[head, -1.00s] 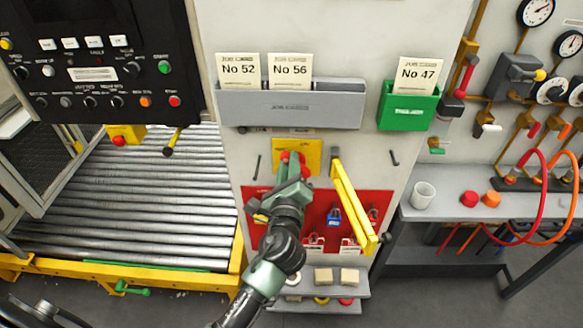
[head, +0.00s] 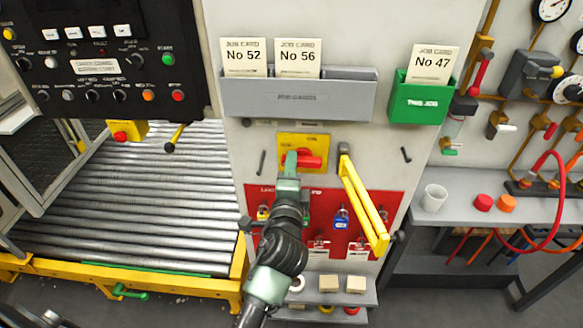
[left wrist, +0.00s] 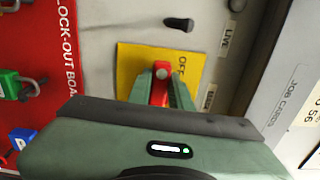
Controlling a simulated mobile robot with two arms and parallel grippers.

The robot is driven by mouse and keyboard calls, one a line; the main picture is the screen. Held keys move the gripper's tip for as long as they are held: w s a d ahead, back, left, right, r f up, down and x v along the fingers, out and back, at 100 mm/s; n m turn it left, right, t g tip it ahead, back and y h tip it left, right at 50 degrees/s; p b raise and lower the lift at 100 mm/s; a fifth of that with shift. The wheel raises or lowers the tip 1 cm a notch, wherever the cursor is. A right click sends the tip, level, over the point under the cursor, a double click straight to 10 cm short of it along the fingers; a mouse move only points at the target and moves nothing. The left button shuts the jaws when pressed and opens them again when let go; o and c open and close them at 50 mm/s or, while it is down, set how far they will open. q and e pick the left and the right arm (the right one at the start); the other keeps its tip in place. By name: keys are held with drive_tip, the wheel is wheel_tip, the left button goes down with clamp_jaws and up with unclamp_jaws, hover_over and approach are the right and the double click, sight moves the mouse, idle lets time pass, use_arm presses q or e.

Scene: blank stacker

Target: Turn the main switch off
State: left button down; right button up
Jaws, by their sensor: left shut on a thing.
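The main switch is a red handle (head: 309,162) on a yellow plate (head: 316,142), set on the grey panel. The handle lies about level across the plate in the head view. My left gripper (head: 291,163) is shut on the handle's left part and hides some of it. In the left wrist view, the red handle (left wrist: 161,84) sits between the green fingers, and the word OFF shows on the yellow plate (left wrist: 131,62) beside it. My right gripper is not in view.
A red lock-out board (head: 318,207) with padlocks is below the switch. A yellow bar (head: 362,205) juts out at its right. A grey job card rack (head: 300,99) and green holder (head: 418,105) are above. A black control panel (head: 95,72) stands at left.

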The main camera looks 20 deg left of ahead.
use_arm(q)
drive_tip(key=shift+f+n, duration=0.1)
drive_tip(key=shift+n, duration=0.2)
idle(0.4)
drive_tip(key=c, duration=1.3)
unclamp_jaws()
